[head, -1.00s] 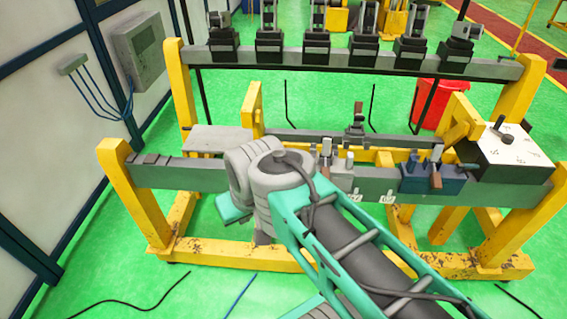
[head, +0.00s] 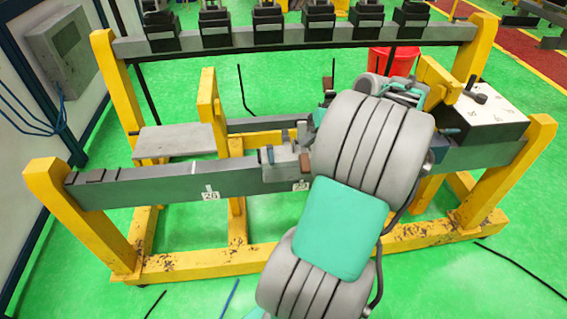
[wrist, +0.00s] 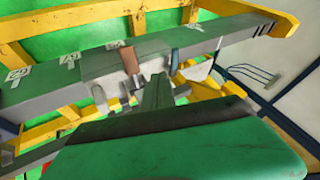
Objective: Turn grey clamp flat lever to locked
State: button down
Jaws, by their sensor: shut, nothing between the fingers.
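The grey clamp (head: 284,172) sits on the front beam of the yellow frame, left of my arm in the head view. Its brown-ended lever (head: 305,163) is partly hidden by my arm. In the wrist view the grey clamp (wrist: 100,62) and the brown lever end (wrist: 129,59) show just beyond my fingers. My gripper (wrist: 157,92) is shut and empty, its dark fingers pointing toward the clamp; I cannot tell whether they touch it. In the head view the fingers are hidden behind my arm.
The front beam (head: 140,189) is clear left of the clamp. A flat grey plate (head: 175,140) lies behind it. A white-topped box (head: 487,108) stands at right. Yellow posts (head: 68,215) bound the frame. A red bin (head: 393,60) stands behind. My arm hides the beam's middle right.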

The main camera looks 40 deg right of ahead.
aim_at(271, 154)
jog(key=x, duration=0.3)
jog(key=a+p+x, duration=0.1)
jog(key=x, duration=0.7)
jog(key=shift+w+a+r+p, duration=0.2)
jog(key=shift+w+a+p, duration=0.05)
jog(key=shift+w+p, duration=0.1)
